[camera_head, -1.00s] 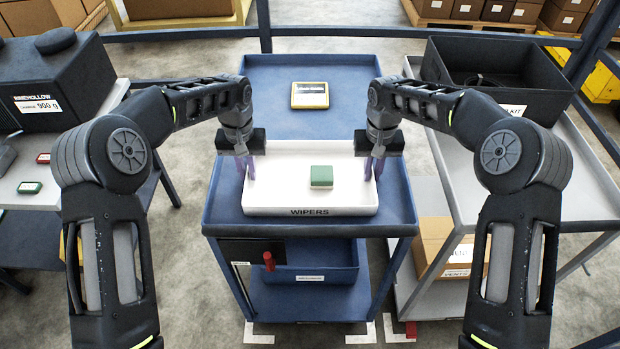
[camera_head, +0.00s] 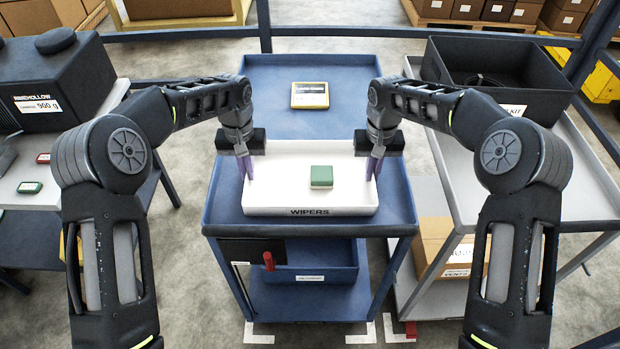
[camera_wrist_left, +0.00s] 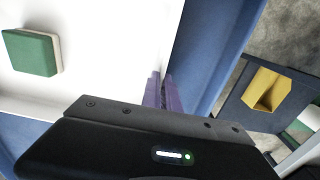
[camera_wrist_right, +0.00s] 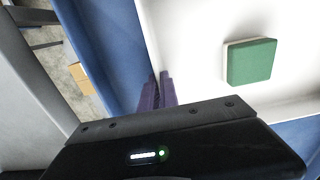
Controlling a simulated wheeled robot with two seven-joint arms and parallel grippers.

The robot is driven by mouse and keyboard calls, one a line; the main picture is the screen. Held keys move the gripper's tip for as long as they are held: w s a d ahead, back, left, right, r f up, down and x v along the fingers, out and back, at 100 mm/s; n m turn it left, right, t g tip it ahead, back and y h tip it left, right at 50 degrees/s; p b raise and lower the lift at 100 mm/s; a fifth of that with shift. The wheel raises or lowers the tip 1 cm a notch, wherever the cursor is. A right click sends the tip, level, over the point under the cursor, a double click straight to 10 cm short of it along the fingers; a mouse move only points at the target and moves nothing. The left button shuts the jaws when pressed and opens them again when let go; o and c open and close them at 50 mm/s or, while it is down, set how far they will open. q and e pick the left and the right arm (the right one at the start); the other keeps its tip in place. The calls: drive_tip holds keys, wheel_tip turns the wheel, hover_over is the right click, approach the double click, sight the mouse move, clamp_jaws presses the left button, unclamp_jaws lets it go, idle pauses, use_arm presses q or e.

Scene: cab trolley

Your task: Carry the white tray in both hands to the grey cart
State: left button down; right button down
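The white tray (camera_head: 280,192), marked WIPERS, sits level on the front part of the blue cart's top (camera_head: 340,120). A green-and-white block (camera_head: 321,176) lies inside it, right of the middle. My left gripper (camera_head: 246,168) is at the tray's left wall, with its purple fingers closed on that wall; they also show in the left wrist view (camera_wrist_left: 164,92). My right gripper (camera_head: 374,168) is likewise closed on the right wall; its fingers show in the right wrist view (camera_wrist_right: 158,92). The grey cart (camera_head: 578,190) stands to the right, its near top bare.
A black open bin (camera_head: 500,85) fills the back of the grey cart. A yellow-edged boxed item (camera_head: 310,95) lies behind the tray on the blue cart. A table with a dark case (camera_head: 50,85) stands at left. A narrow floor gap separates the carts.

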use_arm(q)
drive_tip(key=shift+r, duration=0.15)
use_arm(e)
drive_tip(key=shift+r, duration=0.2)
idle(0.3)
